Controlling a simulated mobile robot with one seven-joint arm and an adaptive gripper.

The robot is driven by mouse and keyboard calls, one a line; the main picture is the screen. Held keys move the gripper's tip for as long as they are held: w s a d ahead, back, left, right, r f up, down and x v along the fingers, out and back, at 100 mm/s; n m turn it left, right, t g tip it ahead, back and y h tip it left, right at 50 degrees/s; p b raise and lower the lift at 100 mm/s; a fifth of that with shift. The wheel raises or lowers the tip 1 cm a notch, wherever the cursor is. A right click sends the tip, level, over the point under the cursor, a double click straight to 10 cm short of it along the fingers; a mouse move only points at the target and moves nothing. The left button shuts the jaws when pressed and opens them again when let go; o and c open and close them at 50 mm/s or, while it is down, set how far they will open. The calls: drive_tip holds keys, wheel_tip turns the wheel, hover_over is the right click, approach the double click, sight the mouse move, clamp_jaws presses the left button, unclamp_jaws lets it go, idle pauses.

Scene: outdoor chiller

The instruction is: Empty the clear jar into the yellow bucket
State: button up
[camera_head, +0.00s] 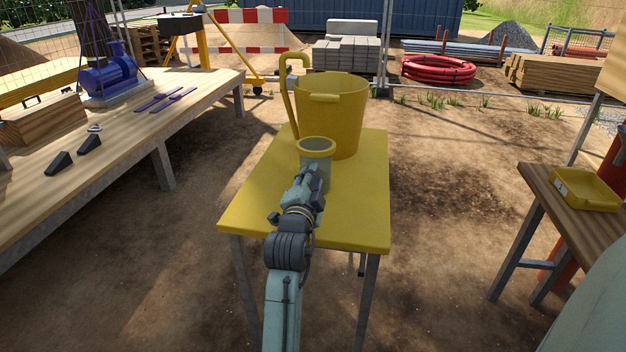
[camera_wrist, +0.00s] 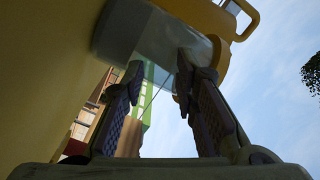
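The clear jar (camera_head: 318,167), greyish with a yellow rim, looks upright at the middle of the yellow table (camera_head: 262,205). The yellow bucket (camera_head: 345,105) stands just behind it. My gripper (camera_head: 308,178) is at the near side of the jar and covers part of it. In the wrist view, the jar (camera_wrist: 150,35) lies across the tips of my gripper (camera_wrist: 160,70). The two fingers are parted and background shows between them. Contact with the jar is unclear, and its contents cannot be made out.
A tall yellow handle (camera_head: 287,85) rises at the bucket's left. A long bench (camera_head: 120,125) with a blue pump (camera_head: 108,75) stands left. A wooden table with a yellow tray (camera_head: 583,190) stands right. The yellow table's right side is clear.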

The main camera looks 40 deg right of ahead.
drive_tip(key=shift+o, duration=1.4)
drive_tip(key=shift+b+v, duration=0.3)
drive_tip(key=shift+v, duration=4.25)
drive_tip(key=shift+r, duration=0.1)
